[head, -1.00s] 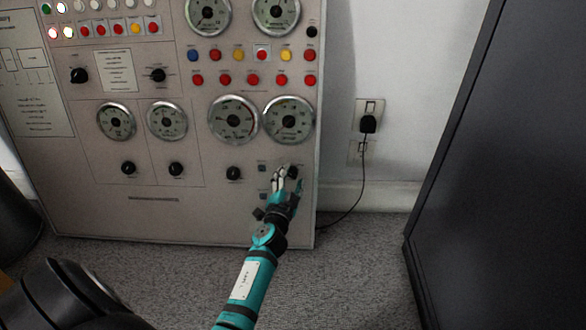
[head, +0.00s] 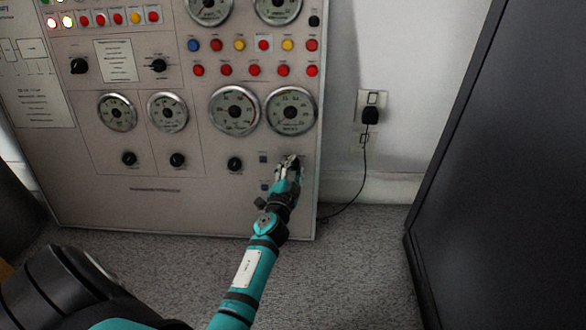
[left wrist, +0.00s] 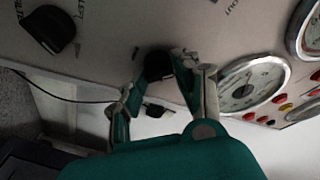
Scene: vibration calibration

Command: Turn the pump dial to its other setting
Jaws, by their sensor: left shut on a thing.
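My left gripper (head: 288,163) reaches the lower right of the control panel (head: 155,212), just below the lower right gauge. In the left wrist view the black pump dial (left wrist: 158,64) sits between the two fingers, and the gripper (left wrist: 160,72) is shut on it. In the head view the gripper mostly covers this dial, so its pointing direction is hard to tell. Another black knob (left wrist: 49,28) shows at the upper left of the wrist view, clear of the fingers. My right gripper is not in view.
A round gauge (head: 291,111) is just above the gripper. More black knobs, such as one knob (head: 235,164), line the panel to the left. A wall plug (head: 370,115) with a hanging cord is to the right, beside a dark cabinet (head: 500,190). Carpet between them is clear.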

